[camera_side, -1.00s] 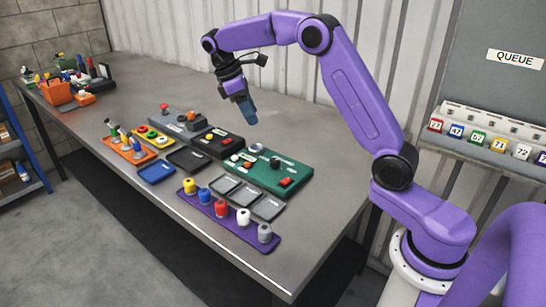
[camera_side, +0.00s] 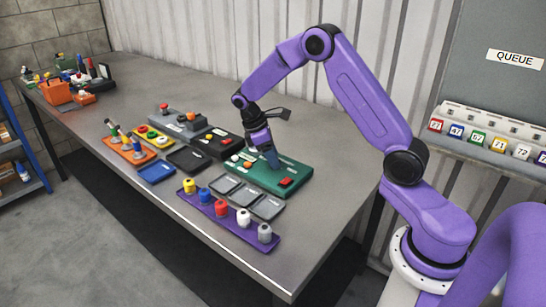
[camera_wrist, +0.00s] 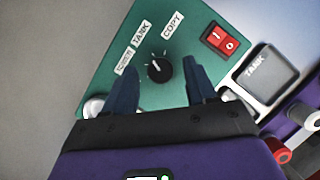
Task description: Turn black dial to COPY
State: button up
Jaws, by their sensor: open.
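The black dial (camera_wrist: 158,69) sits on the green panel (camera_wrist: 95,85) in the wrist view, between my two open fingers and a little ahead of their tips. Its white pointer line points up and slightly left, toward the TANK label (camera_wrist: 141,33). The COPY label (camera_wrist: 173,25) is up and to the right of the dial. A third label at the left is hard to read. My gripper (camera_wrist: 158,85) is open and empty, and apart from the dial. In the side view my gripper (camera_side: 272,160) is over the green panel (camera_side: 250,180) and hides the dial.
A red rocker switch (camera_wrist: 220,40) is right of the dial on the panel. A white knob (camera_wrist: 95,105) is near my left finger. Grey trays (camera_side: 268,207) and a purple rack (camera_side: 225,222) with colored canisters stand in front. A black box (camera_side: 215,143) is left.

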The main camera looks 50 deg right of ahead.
jog(key=shift+s+d+f, duration=0.1)
jog(key=shift+f, duration=0.25)
grip_shut()
jog(key=m+g+y, duration=0.1)
jog(key=m, duration=0.3)
jog(key=shift+m, duration=0.3)
jog(key=m+y, duration=0.2)
jog(key=m, duration=0.2)
jog(key=shift+d, duration=0.2)
jog(key=shift+m, duration=0.3)
